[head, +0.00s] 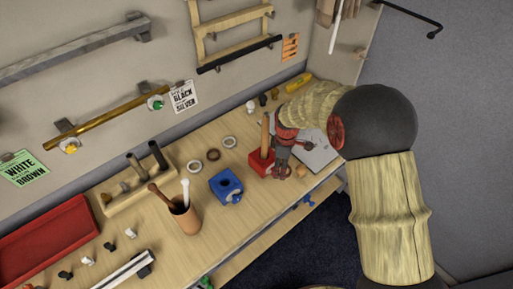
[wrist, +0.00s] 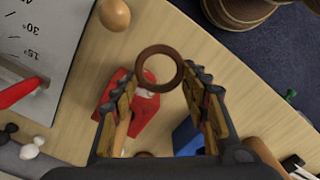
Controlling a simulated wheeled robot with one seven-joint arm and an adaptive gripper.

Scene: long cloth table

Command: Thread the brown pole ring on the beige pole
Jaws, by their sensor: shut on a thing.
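The brown pole ring (wrist: 139,67) is held between the fingertips of my gripper (wrist: 160,82) in the wrist view, and its open hole faces the camera. In the head view my gripper (head: 284,170) is just right of the red base. The beige pole (head: 265,133) stands upright on the red base (head: 257,163). In the wrist view the red base (wrist: 138,117) lies beyond the ring, and part of the beige pole (wrist: 122,132) shows by the left finger. The ring appears beside the pole, not around it.
A blue block (head: 225,184) stands left of the red base. Pale rings (head: 228,142) and a dark brown ring (head: 213,154) lie behind it. A cup with rods (head: 185,217) stands further left. A white angle board (head: 316,155) lies right, and a round wooden knob (wrist: 115,15) is near.

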